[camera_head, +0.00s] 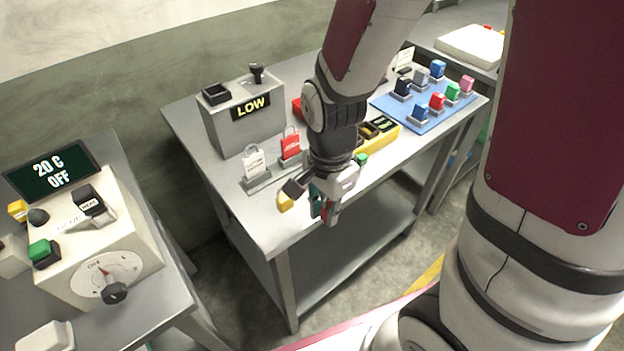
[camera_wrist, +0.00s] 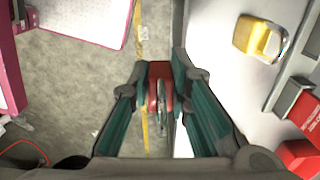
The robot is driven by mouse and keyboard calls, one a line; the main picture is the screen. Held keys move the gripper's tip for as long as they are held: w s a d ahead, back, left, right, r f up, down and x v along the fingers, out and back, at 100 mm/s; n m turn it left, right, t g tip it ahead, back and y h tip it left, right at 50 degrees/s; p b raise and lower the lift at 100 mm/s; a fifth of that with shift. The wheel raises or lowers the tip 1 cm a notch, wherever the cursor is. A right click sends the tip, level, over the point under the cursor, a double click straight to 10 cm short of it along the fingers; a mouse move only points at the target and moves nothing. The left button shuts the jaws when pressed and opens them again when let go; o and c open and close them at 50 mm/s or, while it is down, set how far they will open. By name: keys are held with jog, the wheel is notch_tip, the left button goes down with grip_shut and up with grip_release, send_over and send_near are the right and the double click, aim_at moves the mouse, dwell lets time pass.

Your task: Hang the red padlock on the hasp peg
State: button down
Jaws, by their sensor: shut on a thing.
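My gripper (camera_head: 324,204) is shut on the red padlock (camera_head: 332,214) and holds it at the table's front edge. In the wrist view, the red padlock (camera_wrist: 159,72) sits between the two teal fingertips (camera_wrist: 160,90), with a grey metal part of it showing between the fingers. I cannot make out the hasp peg for certain in either view.
A yellow padlock (camera_head: 285,203) lies left of my gripper. A yellow tray (camera_head: 384,141) and blue mat (camera_head: 436,120) lie to the right.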

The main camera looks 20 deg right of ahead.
jog(key=shift+w+d+f+b, duration=0.15)
jog(key=shift+w+d+b, duration=0.05)
jog(key=shift+w+b, duration=0.65)
jog(key=w, duration=0.2)
jog(key=w+d, duration=0.1)
jog(key=w, duration=0.5)
jog(key=shift+d+f, duration=0.25)
jog(key=shift+f, duration=0.05)
jog(key=shift+w+d+f, duration=0.1)
jog(key=shift+w+f, duration=0.3)
jog(key=shift+f, duration=0.2)
jog(key=shift+w+d+f, duration=0.1)
jog(key=shift+w+f, duration=0.25)
jog(key=shift+f, duration=0.25)
jog(key=shift+w+f+p, duration=0.1)
jog(key=shift+f+p, duration=0.2)
jog(key=shift+f, duration=0.15)
jog(key=shift+f, duration=0.2)
jog(key=c, duration=1.5)
grip_release()
jog(key=shift+b, duration=0.3)
